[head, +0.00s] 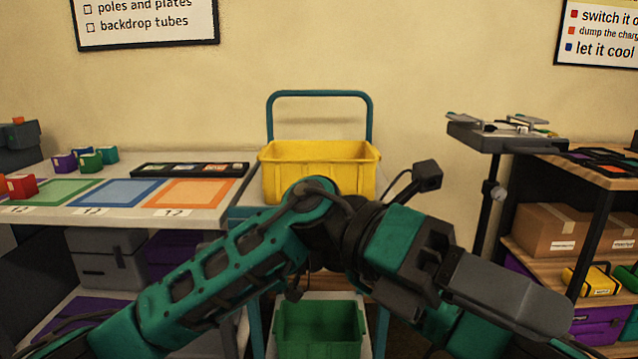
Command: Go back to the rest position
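My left arm comes in from the lower left, bends in front of the yellow crate and reaches toward the lower right. My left gripper (510,293) is at its end, right of centre, seen from the side. One large grey finger shows, and the other is hidden or not clear, so its opening cannot be told. I see no object held in it. My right gripper is not in view.
The yellow crate (318,153) stands on a teal-handled cart, with a green bin (320,327) below. A left table (120,210) holds coloured mats and small blocks. A stand with a grey tray (500,137) and a shelf with cardboard boxes (550,231) are on the right.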

